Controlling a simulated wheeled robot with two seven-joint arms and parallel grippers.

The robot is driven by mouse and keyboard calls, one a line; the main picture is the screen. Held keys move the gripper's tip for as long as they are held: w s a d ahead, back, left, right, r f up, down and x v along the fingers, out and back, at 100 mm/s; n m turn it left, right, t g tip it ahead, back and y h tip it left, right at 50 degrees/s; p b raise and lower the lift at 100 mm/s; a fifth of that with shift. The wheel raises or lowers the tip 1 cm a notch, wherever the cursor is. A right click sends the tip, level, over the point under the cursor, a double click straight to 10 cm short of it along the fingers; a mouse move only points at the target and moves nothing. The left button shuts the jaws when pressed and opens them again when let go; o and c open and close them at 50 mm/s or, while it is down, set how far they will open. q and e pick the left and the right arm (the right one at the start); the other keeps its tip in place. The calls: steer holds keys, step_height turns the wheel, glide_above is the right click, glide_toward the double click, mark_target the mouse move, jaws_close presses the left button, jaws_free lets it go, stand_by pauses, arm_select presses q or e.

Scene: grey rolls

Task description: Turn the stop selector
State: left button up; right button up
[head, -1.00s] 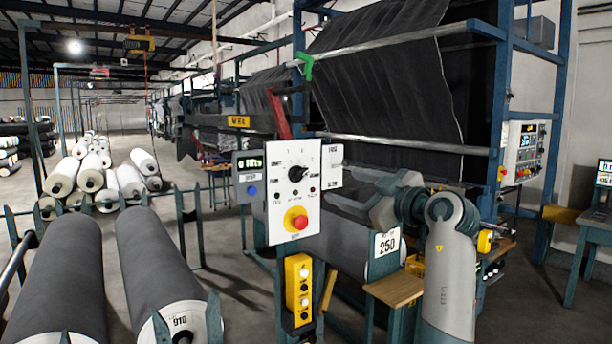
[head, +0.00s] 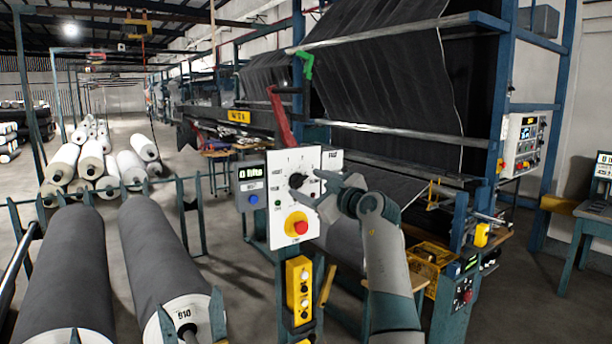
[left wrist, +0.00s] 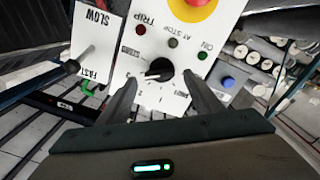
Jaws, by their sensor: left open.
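The stop selector is a black round knob (head: 297,181) with a pale pointer mark, on a white upright panel (head: 284,214) with printed position labels. In the left wrist view the knob (left wrist: 160,69) appears upside down, with its pointer toward the picture's left. My left gripper (head: 317,190) is at the right part of the panel, just right of the knob. In the left wrist view its two fingers (left wrist: 161,80) are apart, with the knob between and just beyond the tips. Contact cannot be told. My right gripper is not in view.
A red button on a yellow base (head: 296,224) sits below the knob. A display box with a blue button (head: 252,183) is left of the panel; a yellow push-button box (head: 299,285) hangs below. A lever beside SLOW and FAST labels (left wrist: 85,57) is close to the fingers.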

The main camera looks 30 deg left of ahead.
arm_select(q)
steer(key=shift+x, duration=0.85)
